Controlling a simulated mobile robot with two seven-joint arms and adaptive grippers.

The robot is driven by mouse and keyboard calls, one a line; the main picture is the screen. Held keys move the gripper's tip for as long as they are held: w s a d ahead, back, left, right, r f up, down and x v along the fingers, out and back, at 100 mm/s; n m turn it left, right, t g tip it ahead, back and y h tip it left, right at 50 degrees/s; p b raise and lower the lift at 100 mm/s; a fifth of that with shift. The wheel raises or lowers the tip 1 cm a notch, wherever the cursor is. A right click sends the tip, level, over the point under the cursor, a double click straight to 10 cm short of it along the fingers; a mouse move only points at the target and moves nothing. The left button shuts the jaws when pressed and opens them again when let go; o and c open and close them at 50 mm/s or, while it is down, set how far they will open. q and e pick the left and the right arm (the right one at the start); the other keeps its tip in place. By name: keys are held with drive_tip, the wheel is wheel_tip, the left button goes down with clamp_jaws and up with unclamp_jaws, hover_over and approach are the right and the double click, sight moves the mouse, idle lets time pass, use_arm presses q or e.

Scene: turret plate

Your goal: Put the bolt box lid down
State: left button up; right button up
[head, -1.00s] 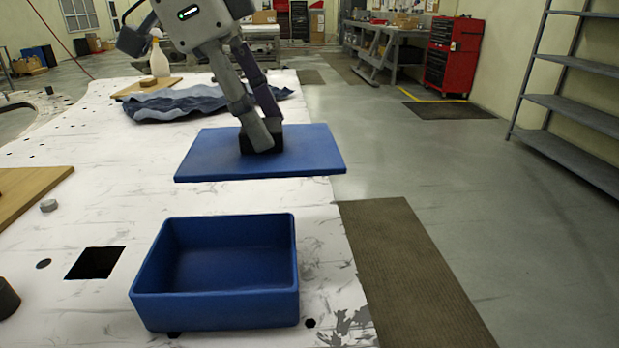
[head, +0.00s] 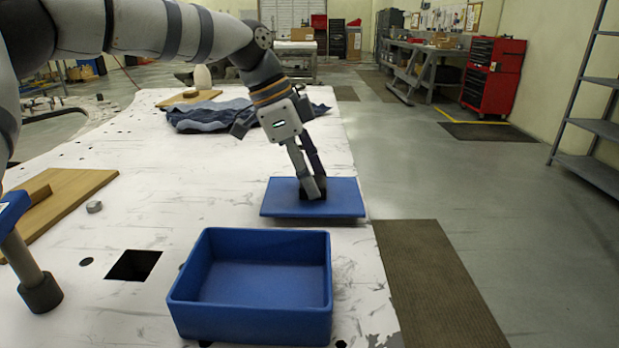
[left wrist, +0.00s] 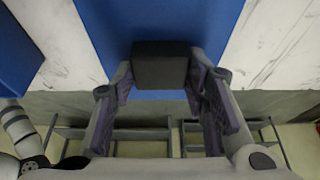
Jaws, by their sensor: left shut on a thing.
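The blue bolt box lid (head: 282,198) is a flat plate with a black knob, level at the right edge of the white table, behind the open box. My left gripper (head: 313,195) is shut on its knob. In the left wrist view the black knob (left wrist: 163,66) sits between the fingers, with the blue lid (left wrist: 150,20) under it. The lid is on or just above the table; I cannot tell which. The blue bolt box (head: 265,322) stands open and empty in front; part of it shows in the left wrist view (left wrist: 15,50). My right gripper is out of view.
A blue cloth (head: 235,116) lies behind the lid. A wooden board (head: 75,195), a small metal nut (head: 94,207), a square hole (head: 134,265) and a dark-footed post (head: 40,292) are at left.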

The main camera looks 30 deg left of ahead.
use_arm(q)
drive_tip(key=shift+f, duration=0.3)
drive_tip(key=shift+f, duration=0.1)
drive_tip(key=o, duration=1.2)
drive_tip(key=shift+f, duration=0.1)
drive_tip(key=shift+r, duration=0.3)
drive_tip(key=v, duration=1.1)
drive_tip(key=shift+a+r, duration=0.2)
drive_tip(key=shift+r, duration=0.15)
drive_tip(key=shift+s, duration=0.1)
